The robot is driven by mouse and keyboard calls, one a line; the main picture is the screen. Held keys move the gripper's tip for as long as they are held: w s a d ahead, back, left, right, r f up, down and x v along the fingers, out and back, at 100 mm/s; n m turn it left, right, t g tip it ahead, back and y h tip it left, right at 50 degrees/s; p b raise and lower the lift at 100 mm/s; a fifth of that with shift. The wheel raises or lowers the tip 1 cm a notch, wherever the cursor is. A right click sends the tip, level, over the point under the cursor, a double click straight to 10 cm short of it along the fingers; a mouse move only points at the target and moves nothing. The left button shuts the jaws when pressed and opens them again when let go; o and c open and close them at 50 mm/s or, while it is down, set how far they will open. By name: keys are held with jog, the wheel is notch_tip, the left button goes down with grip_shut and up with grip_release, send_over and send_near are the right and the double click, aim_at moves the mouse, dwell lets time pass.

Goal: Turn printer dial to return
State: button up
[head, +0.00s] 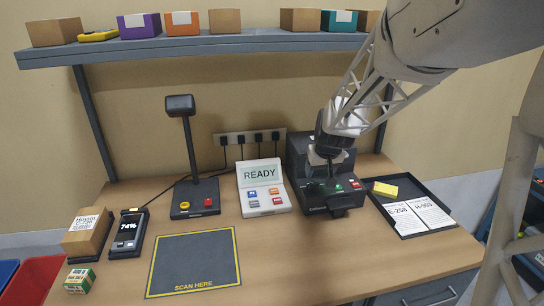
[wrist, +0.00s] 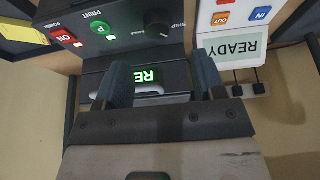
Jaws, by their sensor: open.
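The label printer (head: 300,170) is a black box on the bench, right of centre. In the wrist view its front panel carries a round black dial (wrist: 158,25) beside the word SHIP; the pointer direction is too small to tell. A lit green display (wrist: 146,76) on the printer shows RE, with the rest hidden. My gripper (head: 328,160) is over the printer. In the wrist view my gripper (wrist: 161,62) is open and empty, its two dark fingers apart, appearing short of the dial and not around it. In the head view the arm hides the dial.
A white READY console (head: 263,187) stands left of the printer. A black tray (head: 410,208) with papers and a yellow block lies right. A scanner stand (head: 193,196), scan mat (head: 195,262) and handheld device (head: 127,235) are further left. The shelf (head: 230,42) with boxes is above.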

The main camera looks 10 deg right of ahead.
aim_at(315, 184)
jog(key=shift+w+d+f, duration=0.2)
jog(key=shift+w+f, duration=0.05)
jog(key=shift+w, duration=0.15)
jog(key=shift+x, duration=3.85)
jog(key=c, duration=0.9)
